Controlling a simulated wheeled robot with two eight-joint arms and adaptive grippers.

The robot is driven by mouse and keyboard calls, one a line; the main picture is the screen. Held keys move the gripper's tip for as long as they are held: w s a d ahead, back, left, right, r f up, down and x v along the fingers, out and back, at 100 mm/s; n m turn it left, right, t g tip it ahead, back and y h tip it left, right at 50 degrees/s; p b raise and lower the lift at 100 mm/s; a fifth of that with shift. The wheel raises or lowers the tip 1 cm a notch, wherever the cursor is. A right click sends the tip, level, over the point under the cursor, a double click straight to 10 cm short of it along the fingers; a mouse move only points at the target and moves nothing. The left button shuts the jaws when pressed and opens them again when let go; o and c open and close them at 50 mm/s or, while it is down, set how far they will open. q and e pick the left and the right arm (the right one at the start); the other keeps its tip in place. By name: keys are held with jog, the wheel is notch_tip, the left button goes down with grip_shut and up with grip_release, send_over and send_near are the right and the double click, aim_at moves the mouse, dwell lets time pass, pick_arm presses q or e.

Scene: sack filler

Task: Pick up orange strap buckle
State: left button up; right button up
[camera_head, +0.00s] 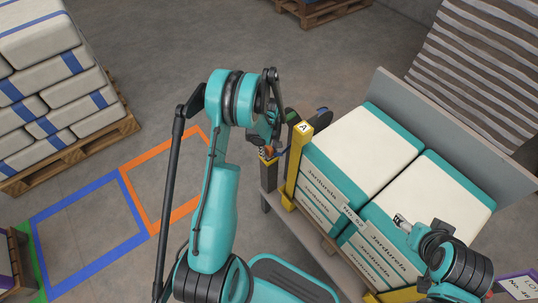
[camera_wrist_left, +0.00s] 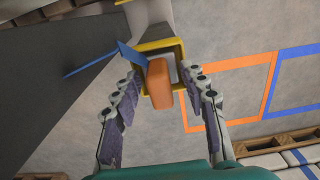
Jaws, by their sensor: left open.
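The orange strap buckle (camera_wrist_left: 159,88) shows in the left wrist view as a small orange block, in front of a yellow frame (camera_wrist_left: 181,50). My left gripper (camera_wrist_left: 164,77) is open, with one finger on each side of the buckle and visible gaps between. In the head view my left gripper (camera_head: 270,138) is beside the yellow post marked A, and only a bit of orange (camera_head: 268,150) shows below it. My right gripper (camera_head: 402,223) is over the white and teal sacks at lower right; its jaw state is unclear.
A yellow post (camera_head: 292,165) stands at the corner of the rack holding white and teal sacks (camera_head: 362,150). A blue strip (camera_wrist_left: 131,54) lies close to the left finger. A sack pallet (camera_head: 75,150) stands left. Orange and blue floor outlines (camera_head: 90,240) enclose bare floor.

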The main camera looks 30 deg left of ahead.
pick_arm(q)
jog(key=shift+r, duration=0.1)
grip_shut()
jog(key=shift+r, duration=0.15)
